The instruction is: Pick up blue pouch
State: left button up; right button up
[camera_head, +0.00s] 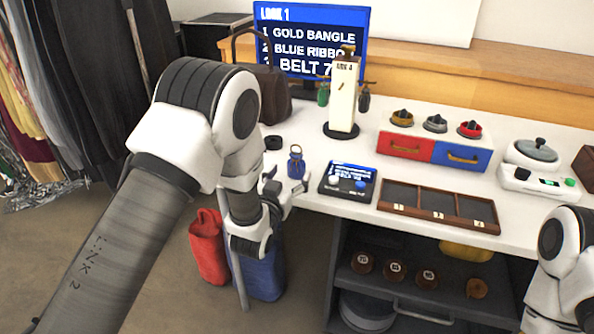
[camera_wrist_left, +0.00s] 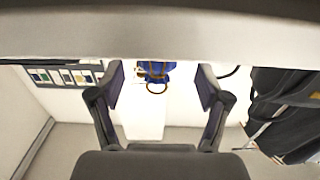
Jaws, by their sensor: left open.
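The blue pouch (camera_head: 296,164) stands upright on the white table near its left front edge, with a gold ring at its top. In the left wrist view the pouch (camera_wrist_left: 155,72) shows at the top middle, partly cut off by a pale band, with its ring towards the fingers. My left gripper (camera_head: 279,188) is open, at the table's edge just to the left of and nearer than the pouch. In the left wrist view its fingers (camera_wrist_left: 160,92) are spread on either side of the pouch, which looks beyond the tips. They do not appear to touch it.
A tablet (camera_head: 348,182) and a three-part tray (camera_head: 438,206) lie right of the pouch. A jewellery stand (camera_head: 343,95) stands behind. A red bag (camera_head: 208,247) and a blue bag (camera_head: 262,272) are below the table edge. Part of my right arm shows at the right.

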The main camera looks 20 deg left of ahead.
aim_at(294, 167)
pick_arm(q)
jog(key=w, duration=0.4)
jog(key=shift+w+d, duration=0.25)
jog(key=shift+w, duration=0.1)
jog(key=c, duration=1.2)
pick_arm(e)
jog(key=shift+f, duration=0.2)
pick_arm(q)
jog(key=shift+r, duration=0.15)
pick_arm(e)
jog(key=shift+r, duration=0.1)
